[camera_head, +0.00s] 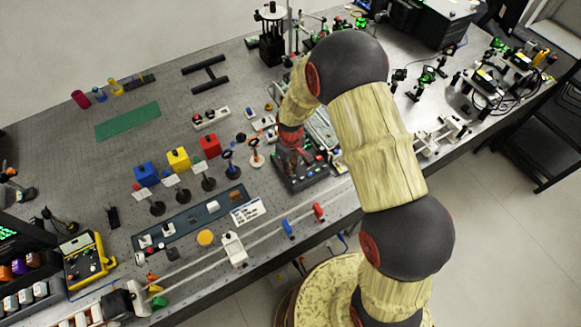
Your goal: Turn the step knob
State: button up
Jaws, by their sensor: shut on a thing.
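My gripper (295,165) reaches down from my arm onto a dark control box (318,175) near the front edge of the bench, right of the picture's middle. Its fingers are shut at the top of this box, on what appears to be the step knob. The knob itself is hidden by the fingers and too small to make out, so its angle cannot be told.
Left of the box stand small lens holders (233,172) and blue, yellow and red cubes (209,146). A rail with red and blue sliders (319,212) runs along the front edge.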

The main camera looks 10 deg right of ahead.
jog(key=shift+m, duration=0.4)
grip_shut()
jog(key=m+b, duration=0.1)
jog(key=m, duration=0.2)
jog(key=shift+m+b, duration=0.8)
jog(key=shift+m, duration=1.7)
jog(key=o, duration=0.8)
grip_release()
jog(key=shift+o, duration=0.2)
notch_tip(320, 180, up, 12)
